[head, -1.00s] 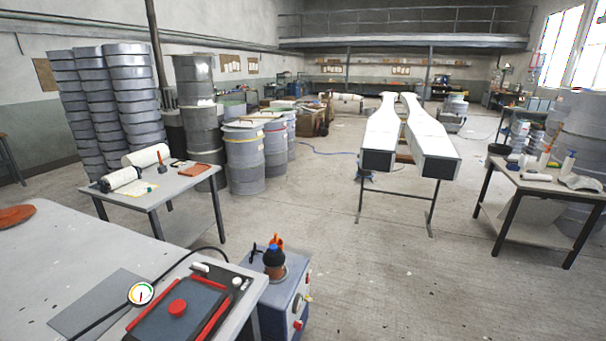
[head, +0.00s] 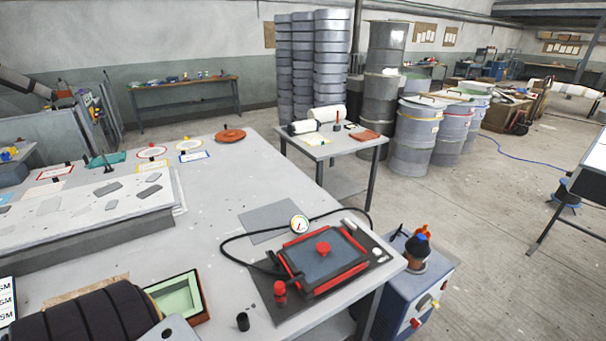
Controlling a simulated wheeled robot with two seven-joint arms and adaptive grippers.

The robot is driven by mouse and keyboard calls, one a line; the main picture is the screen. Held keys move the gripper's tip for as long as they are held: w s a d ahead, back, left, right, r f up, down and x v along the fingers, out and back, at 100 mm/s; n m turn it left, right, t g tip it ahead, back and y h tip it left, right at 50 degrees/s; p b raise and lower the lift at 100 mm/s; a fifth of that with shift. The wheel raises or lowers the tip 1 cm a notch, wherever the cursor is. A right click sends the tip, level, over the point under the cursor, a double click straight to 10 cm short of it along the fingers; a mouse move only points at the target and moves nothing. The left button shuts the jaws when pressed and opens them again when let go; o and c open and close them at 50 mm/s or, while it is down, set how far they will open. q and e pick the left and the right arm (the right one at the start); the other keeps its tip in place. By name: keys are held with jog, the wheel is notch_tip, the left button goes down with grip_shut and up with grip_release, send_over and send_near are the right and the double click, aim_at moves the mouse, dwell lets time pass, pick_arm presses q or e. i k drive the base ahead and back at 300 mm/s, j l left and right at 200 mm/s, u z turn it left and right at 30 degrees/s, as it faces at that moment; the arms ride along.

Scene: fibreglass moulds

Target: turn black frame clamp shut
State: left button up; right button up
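A dark flat frame (head: 326,262) with red strips along its edges and a red round knob (head: 323,248) on top lies on a black base sheet near the right end of the large grey table. A small red and dark upright fitting (head: 280,292) stands at its front left corner. A black hose runs from its left side around behind it, past a round dial gauge (head: 299,224). I cannot tell which part is the black frame clamp or whether it is open or shut. Neither gripper is in view.
A green tray (head: 178,301) and a small black cylinder (head: 242,322) are at the front of the large table (head: 225,195). A blue-grey cabinet (head: 406,290) with a bottle on top stands against its right end. Open floor lies to the right.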

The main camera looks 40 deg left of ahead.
aim_at(275, 264)
jog(key=u, duration=1.55)
